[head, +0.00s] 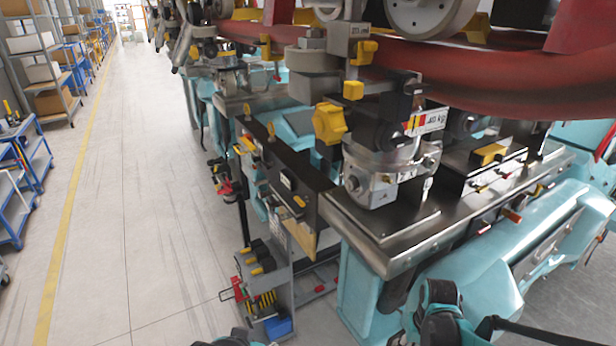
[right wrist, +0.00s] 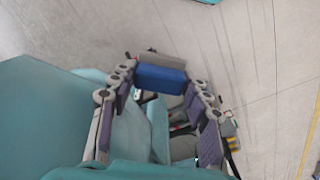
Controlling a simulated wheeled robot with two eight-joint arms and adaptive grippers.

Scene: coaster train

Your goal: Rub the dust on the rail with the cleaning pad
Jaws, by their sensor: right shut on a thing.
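A blue block with a grey layer, which looks like the cleaning pad (right wrist: 160,79), sits between the fingertips of my right gripper (right wrist: 163,74) in the right wrist view. The fingers are shut on its two ends. The thick red rail (head: 440,72) runs across the upper right of the head view, under large wheels. I cannot make out dust on it. The right gripper and pad do not show in the head view; only part of my right arm shows at the bottom.
A teal machine with a metal bench top (head: 400,262) stands below the rail. Clamps and a yellow knob (head: 329,123) stick out near it. A tool stand (head: 270,290) is on the floor in front. Shelves (head: 35,50) line the left; the aisle (head: 130,200) is clear.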

